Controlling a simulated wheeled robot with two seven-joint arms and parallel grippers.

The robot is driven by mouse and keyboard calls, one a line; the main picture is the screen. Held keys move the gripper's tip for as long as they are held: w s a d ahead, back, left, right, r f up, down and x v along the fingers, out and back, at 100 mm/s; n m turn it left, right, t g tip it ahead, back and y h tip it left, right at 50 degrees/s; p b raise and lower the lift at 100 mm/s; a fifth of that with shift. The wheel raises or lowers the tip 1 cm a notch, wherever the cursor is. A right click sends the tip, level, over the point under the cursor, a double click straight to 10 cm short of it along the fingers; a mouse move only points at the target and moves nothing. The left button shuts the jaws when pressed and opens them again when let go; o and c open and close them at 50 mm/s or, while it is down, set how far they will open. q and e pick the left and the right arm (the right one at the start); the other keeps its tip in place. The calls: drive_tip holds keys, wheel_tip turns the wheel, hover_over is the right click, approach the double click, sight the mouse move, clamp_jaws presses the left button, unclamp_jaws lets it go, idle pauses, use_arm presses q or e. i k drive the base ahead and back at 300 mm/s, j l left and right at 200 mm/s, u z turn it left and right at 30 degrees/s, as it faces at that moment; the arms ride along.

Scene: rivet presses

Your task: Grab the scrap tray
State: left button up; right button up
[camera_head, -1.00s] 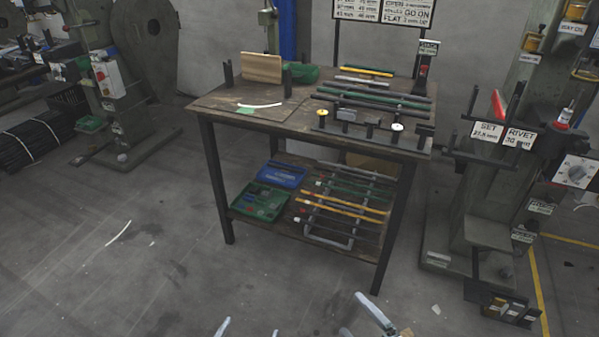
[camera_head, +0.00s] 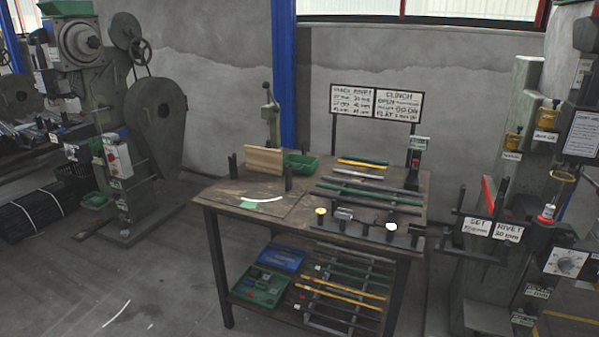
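No tray in view carries a readable scrap label, so I cannot tell which one is the scrap tray. A green bin (camera_head: 301,165) stands at the back of the workbench top, partly hidden by a dark upright post. A green tray (camera_head: 248,296) with small parts in it sits on the lower shelf. A blue tray (camera_head: 289,258) lies behind it on the same shelf. A small green tray (camera_head: 97,199) is at the base of the left machine. Neither of my grippers shows in this view.
The workbench (camera_head: 215,200) holds several rods, a wooden block (camera_head: 264,160) and a sign board (camera_head: 376,103). A rivet press (camera_head: 538,110) stands close on the right. A large green machine (camera_head: 155,130) is at the left. The floor at front left is mostly clear.

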sight(298, 166)
drive_tip(key=j+z, duration=0.15)
drive_tip(key=z, duration=0.7)
drive_tip(key=j+z, duration=0.5)
drive_tip(key=j, duration=0.3)
drive_tip(key=j+z, duration=0.45)
drive_tip(key=j, duration=0.3)
drive_tip(key=k+j, duration=0.1)
drive_tip(key=j, duration=0.3)
drive_tip(key=k+j, duration=0.1)
drive_tip(key=j, duration=0.25)
drive_tip(key=k+j+z, duration=0.1)
drive_tip(key=j, duration=0.3)
drive_tip(key=k+j, duration=0.1)
drive_tip(key=j, duration=0.3)
drive_tip(key=k+j, duration=0.1)
drive_tip(key=j, duration=0.25)
drive_tip(key=k+j+z, duration=0.1)
drive_tip(key=j, duration=0.3)
